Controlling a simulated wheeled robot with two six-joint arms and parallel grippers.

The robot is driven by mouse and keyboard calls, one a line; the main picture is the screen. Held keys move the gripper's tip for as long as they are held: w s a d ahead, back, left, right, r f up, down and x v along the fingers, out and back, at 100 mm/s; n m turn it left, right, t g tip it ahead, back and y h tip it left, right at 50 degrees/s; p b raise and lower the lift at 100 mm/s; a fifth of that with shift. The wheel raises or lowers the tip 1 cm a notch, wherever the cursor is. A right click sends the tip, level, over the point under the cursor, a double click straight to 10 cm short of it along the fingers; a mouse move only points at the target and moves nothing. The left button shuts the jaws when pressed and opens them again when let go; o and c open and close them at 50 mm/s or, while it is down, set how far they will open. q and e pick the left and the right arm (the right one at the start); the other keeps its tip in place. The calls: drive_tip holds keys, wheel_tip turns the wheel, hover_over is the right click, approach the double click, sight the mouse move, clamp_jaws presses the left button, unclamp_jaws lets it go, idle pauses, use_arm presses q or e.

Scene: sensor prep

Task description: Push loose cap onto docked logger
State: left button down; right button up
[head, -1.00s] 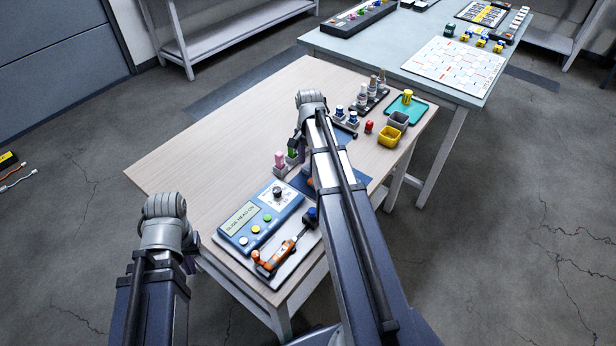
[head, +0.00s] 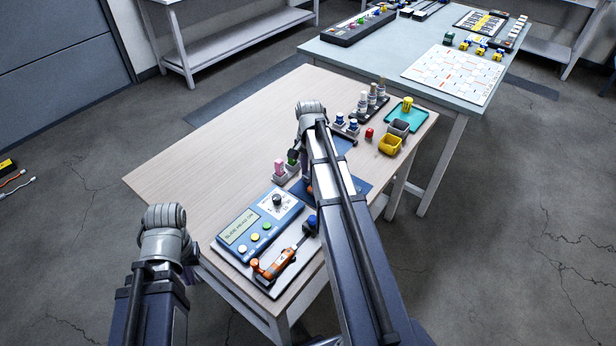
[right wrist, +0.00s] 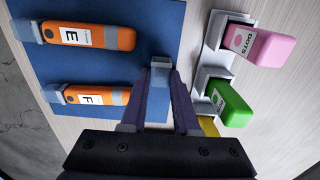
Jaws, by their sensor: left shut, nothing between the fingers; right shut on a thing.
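In the head view an orange logger (head: 272,267) lies in a dock on the pale plate in front of the blue panel (head: 229,243). In the right wrist view my right gripper (right wrist: 158,100) is shut on a small grey piece (right wrist: 160,63), which looks like the cap, above the blue mat's edge. Two orange loggers, E (right wrist: 88,36) and F (right wrist: 90,97), lie on the mat left of it with grey ends. In the head view my right gripper (head: 300,150) is mostly hidden by its own arm. My left gripper (head: 190,272) is beside the table's near left edge, shut and empty.
A rack with pink (right wrist: 265,47) and green (right wrist: 232,102) pieces stands just right of my right gripper. A blue-knobbed part (head: 311,223) is beside the docked logger. Bins (head: 391,144) and a teal tray (head: 408,110) are at far right. The left tabletop is clear.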

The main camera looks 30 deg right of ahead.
clamp_jaws()
drive_tip(key=shift+r+p, duration=2.55)
